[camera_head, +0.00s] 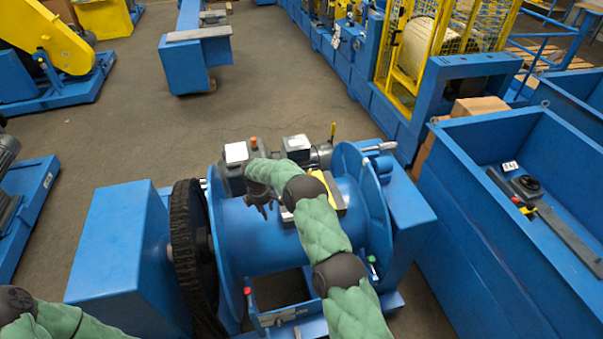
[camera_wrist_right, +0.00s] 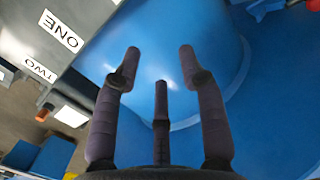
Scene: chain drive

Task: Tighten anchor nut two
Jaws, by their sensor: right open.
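A grey plate at the upper left of that view carries a white label reading ONE (camera_wrist_right: 61,31) and a smaller label reading TWO (camera_wrist_right: 39,70). I cannot make out anchor nut two itself in either view. Only part of my left arm shows at the lower left of the head view; its gripper is out of frame.
A dark chain wheel (camera_head: 190,250) stands left of the drum, next to a blue box (camera_head: 118,243). At right is a deep blue bin (camera_head: 480,195) with a dark tool (camera_head: 565,240) on its ledge. Grey floor (camera_head: 290,80) lies open behind the machine.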

